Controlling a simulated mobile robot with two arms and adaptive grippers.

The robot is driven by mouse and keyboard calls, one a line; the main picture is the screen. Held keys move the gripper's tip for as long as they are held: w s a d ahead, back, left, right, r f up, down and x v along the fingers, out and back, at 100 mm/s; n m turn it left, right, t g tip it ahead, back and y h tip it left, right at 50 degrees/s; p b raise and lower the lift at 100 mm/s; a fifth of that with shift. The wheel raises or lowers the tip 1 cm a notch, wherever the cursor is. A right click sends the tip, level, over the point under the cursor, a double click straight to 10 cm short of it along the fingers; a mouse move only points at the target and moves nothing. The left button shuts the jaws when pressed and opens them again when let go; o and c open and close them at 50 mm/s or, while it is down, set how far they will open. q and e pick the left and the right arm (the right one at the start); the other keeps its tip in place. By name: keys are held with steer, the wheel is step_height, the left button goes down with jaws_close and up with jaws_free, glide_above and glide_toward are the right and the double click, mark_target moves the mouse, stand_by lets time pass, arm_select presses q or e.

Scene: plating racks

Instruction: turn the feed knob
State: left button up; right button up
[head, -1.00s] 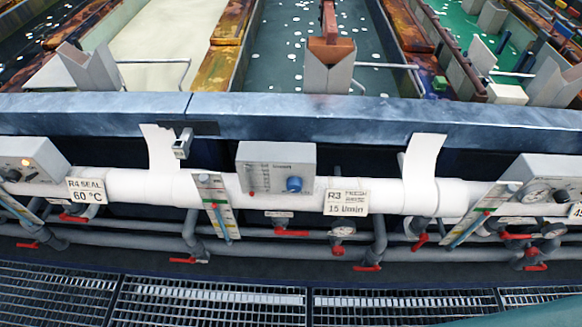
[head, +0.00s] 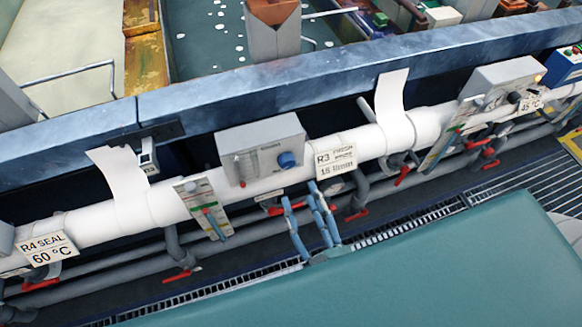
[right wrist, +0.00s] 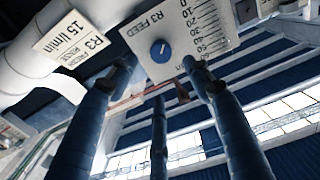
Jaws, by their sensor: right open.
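The feed knob is a round blue knob (head: 287,160) on the right part of a grey control box (head: 259,140) fixed on the white pipe. In the right wrist view the knob (right wrist: 160,51) sits on a panel (right wrist: 178,38) lettered R3 FEED, with a scale beside it. A short white mark shows on its face. My right gripper (head: 304,196) is below and slightly right of the knob in the head view. Its blue-grey fingers are spread, empty and apart from the knob. In the right wrist view the fingers (right wrist: 158,75) point toward the panel. My left gripper is not in view.
An R3 label (head: 336,161) hangs right of the box. A sloped gauge strip (head: 203,207) is on the left. Red valve handles (head: 177,277) and grey pipes run below. The blue-grey tank rim (head: 240,93) passes above.

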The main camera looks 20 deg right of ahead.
mark_target(289, 166)
steer(key=w+p, duration=0.1)
steer(key=w, duration=0.3)
steer(key=w+p, duration=0.1)
steer(key=w, duration=0.3)
steer(key=shift+w+a, duration=0.2)
steer(key=shift+w, duration=0.65)
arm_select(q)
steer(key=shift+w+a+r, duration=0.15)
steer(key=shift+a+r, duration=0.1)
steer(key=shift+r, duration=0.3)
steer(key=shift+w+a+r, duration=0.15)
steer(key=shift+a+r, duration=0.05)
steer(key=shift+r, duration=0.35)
arm_select(e)
steer(key=c, duration=1.2)
